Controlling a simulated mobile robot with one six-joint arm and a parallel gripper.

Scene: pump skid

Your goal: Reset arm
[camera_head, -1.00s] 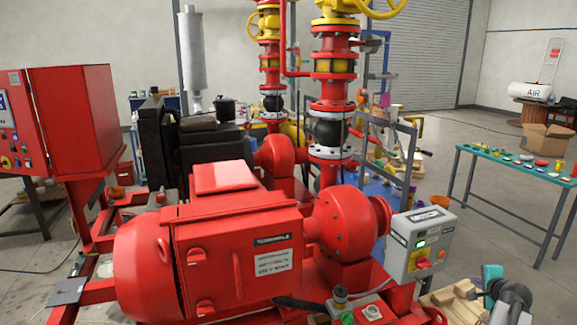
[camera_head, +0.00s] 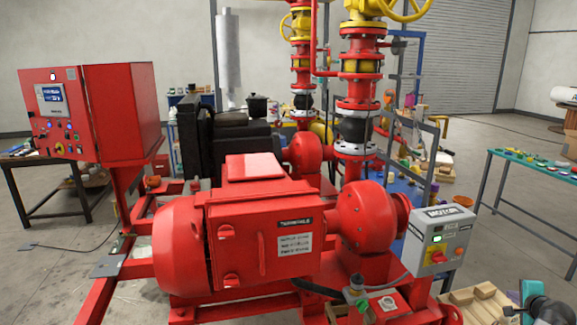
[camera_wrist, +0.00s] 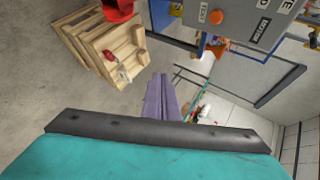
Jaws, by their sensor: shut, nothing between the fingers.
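My gripper (camera_wrist: 163,98) shows in the wrist view as two purple fingers lying together beyond a dark bar and a teal body. It is shut and empty, apart from the surfaces around it. A wooden crate (camera_wrist: 95,37) is up and left of it, and the grey motor control box (camera_wrist: 241,17) is above right. In the head view, part of my teal and dark arm shows at the lower right corner, to the right of and below the motor control box (camera_head: 437,240). The fingers are not clear in that view.
The red motor and pump (camera_head: 265,235) fill the middle. A red control cabinet (camera_head: 115,110) stands at left. A green-topped table (camera_head: 540,165) with small parts is at right, with open floor before it. Wooden crates (camera_head: 480,300) lie below the control box.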

